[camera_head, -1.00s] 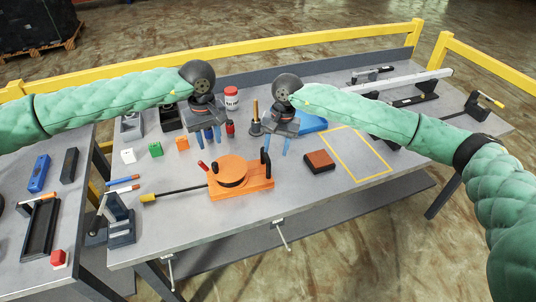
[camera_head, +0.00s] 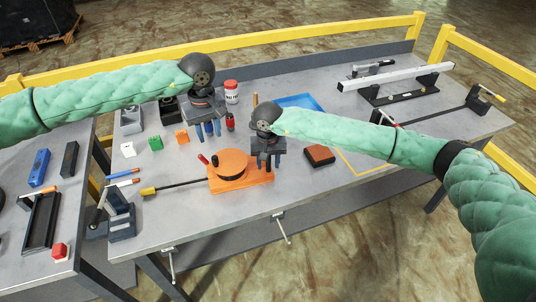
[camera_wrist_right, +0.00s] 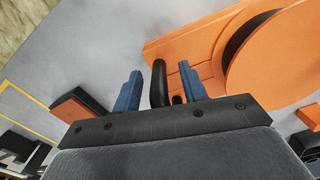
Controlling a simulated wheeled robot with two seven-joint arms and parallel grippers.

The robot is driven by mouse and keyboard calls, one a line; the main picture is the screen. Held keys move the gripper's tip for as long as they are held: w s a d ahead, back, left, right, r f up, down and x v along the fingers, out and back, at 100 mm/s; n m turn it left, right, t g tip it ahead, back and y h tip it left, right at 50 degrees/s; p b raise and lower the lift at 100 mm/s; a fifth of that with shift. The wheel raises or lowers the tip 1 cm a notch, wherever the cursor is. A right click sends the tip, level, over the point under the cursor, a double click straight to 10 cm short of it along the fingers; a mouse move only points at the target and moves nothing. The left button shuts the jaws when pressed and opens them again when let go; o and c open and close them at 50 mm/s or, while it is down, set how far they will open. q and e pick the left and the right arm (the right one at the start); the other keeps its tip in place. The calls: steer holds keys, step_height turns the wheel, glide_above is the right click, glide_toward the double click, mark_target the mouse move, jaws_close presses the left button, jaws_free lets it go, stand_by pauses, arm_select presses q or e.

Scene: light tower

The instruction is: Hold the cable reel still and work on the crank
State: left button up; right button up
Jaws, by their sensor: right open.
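The orange cable reel (camera_head: 231,162) sits on its flat orange base on the grey table, with a red-tipped grip at its left rim. A black upright handle (camera_wrist_right: 158,82) stands at the base's right end; in the head view my right gripper hides it. My right gripper (camera_head: 265,165) is open over that end. In the right wrist view its blue fingers (camera_wrist_right: 160,90) stand on either side of the black handle, apart from it. My left gripper (camera_head: 208,132) hangs open and empty behind the reel. I cannot tell which part is the crank.
A black rod with a yellow end (camera_head: 148,190) reaches left from the reel. A brown-and-black block (camera_head: 319,155) lies right of my right gripper. Small white, green and orange blocks (camera_head: 155,143) lie left. A red-and-white jar (camera_head: 231,92) stands behind. A blue tray (camera_head: 318,101) lies at the back.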

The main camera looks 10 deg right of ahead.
steer(key=shift+f, duration=0.6)
jaws_close()
stand_by(1.8)
